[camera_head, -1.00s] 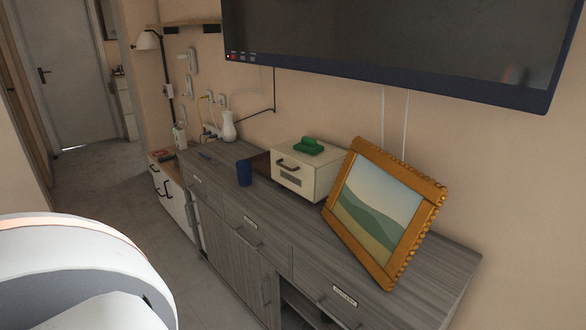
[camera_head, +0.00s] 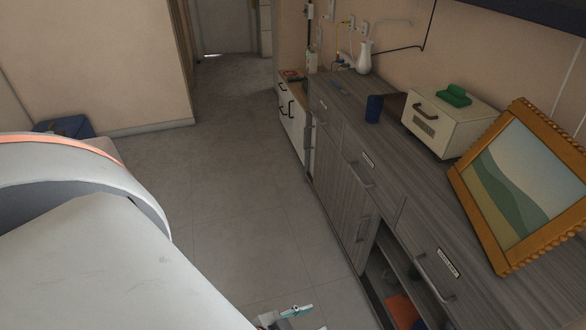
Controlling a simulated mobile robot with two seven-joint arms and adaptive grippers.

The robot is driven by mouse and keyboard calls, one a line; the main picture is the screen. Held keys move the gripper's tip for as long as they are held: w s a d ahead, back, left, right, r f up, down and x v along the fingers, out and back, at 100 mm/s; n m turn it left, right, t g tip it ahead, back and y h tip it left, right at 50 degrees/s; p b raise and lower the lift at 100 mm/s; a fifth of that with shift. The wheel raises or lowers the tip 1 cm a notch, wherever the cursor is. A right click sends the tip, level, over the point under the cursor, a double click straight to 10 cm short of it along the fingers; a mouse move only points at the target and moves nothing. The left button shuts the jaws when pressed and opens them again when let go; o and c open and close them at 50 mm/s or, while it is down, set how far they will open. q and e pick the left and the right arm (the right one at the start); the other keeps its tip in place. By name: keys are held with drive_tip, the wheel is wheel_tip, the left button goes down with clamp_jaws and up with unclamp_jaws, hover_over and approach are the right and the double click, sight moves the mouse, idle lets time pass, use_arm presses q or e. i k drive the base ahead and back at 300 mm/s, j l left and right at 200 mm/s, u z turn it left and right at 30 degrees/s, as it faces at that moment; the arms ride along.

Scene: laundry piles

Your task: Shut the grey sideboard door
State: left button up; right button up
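The grey wood-grain sideboard (camera_head: 400,150) runs along the wall on the right, with drawers on top and doors below. A closed-looking grey door (camera_head: 338,180) with an upright handle (camera_head: 363,222) covers its farther part. Nearer to me, a lower compartment (camera_head: 385,268) stands uncovered, with an orange thing (camera_head: 403,309) inside. The door leaf for this opening cannot be made out. A large white link of mine fills the lower left. Neither gripper can be made out.
A framed picture (camera_head: 515,185), a cream box (camera_head: 450,125) with a green object on it, a dark blue cup (camera_head: 374,108) and a white vase (camera_head: 364,57) stand on top. A small white-and-teal item (camera_head: 288,314) shows at the bottom edge.

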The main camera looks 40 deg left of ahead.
sight(355, 219)
drive_tip(key=u, duration=0.9)
drive_tip(key=i+j+z, duration=0.1)
drive_tip(key=z, duration=0.4)
drive_tip(key=i+j+z, duration=0.2)
drive_tip(key=j+z, duration=0.2)
drive_tip(key=j, duration=0.15)
drive_tip(key=j+z, duration=0.15)
drive_tip(key=j, duration=0.15)
drive_tip(key=i+j+z, duration=0.1)
drive_tip(key=j, duration=0.55)
drive_tip(key=i+j+z, duration=0.15)
drive_tip(key=j, duration=0.5)
drive_tip(key=i+j+z, duration=0.1)
drive_tip(key=j, duration=0.55)
drive_tip(key=i+j, duration=0.1)
drive_tip(key=j, duration=0.75)
drive_tip(key=i+j, duration=0.1)
drive_tip(key=j, duration=0.75)
drive_tip(key=i+j, duration=0.1)
drive_tip(key=j, duration=0.7)
drive_tip(key=z, duration=0.05)
